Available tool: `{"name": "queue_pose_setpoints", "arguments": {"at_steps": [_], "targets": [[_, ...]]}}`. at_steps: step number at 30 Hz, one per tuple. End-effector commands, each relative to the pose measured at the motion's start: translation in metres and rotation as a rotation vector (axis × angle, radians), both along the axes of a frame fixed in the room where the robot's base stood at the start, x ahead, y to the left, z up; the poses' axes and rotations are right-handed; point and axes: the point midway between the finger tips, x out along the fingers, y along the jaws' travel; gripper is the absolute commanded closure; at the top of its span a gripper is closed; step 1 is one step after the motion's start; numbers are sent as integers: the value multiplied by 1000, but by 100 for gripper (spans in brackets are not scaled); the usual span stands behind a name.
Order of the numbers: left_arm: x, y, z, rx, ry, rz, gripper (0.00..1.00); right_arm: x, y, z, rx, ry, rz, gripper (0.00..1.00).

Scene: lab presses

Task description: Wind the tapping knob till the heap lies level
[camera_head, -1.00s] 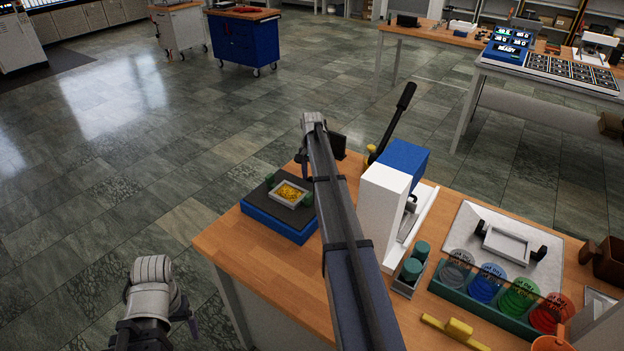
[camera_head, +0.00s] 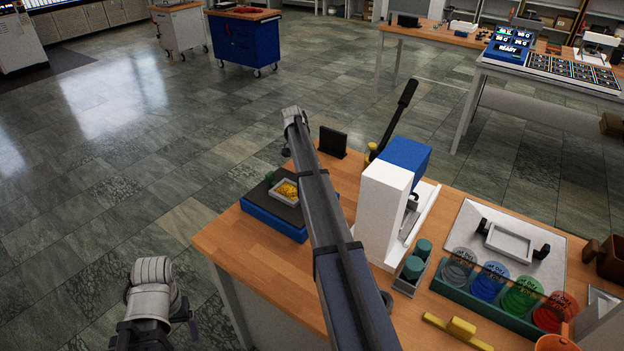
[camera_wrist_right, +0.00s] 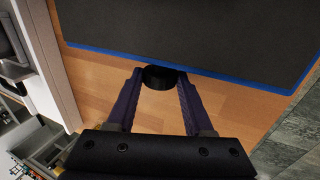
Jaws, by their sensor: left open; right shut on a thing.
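A small pale tray (camera_head: 275,192) with a heap of yellow grains (camera_head: 287,190) sits on the blue, black-topped unit (camera_head: 262,207). My right arm hides the tray's right side. I cannot tell how level the heap lies. In the right wrist view, the purple fingers of my right gripper (camera_wrist_right: 158,85) are shut on a round black knob (camera_wrist_right: 160,77) beside the unit's blue edge. The unit's dark top (camera_wrist_right: 200,35) fills the upper part there, without the tray. My left gripper (camera_head: 192,328) is at the lower left, open, off the table and away from the unit; only part of it shows.
A white and blue press (camera_head: 385,215) with a black lever (camera_head: 397,115) stands right of my right arm. Open floor lies left of the table.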

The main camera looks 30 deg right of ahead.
Motion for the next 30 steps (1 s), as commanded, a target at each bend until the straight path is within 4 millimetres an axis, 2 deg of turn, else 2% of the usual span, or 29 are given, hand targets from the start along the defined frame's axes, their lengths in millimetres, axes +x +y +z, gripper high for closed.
{"name": "queue_pose_setpoints", "arguments": {"at_steps": [10, 11, 18, 30], "targets": [[0, 0, -2, 0, 0, 0, 19, 0, 1, 0, -13, 28, -2, 100], [0, 0, -2, 0, 0, 0, 19, 0, 1, 0, -13, 28, -2, 47], [0, 0, -2, 0, 0, 0, 19, 0, 0, 0, -12, 27, -2, 20], [0, 0, 2, 0, 0, 0, 19, 1, 1, 4, -12, 28, -1, 18]]}}
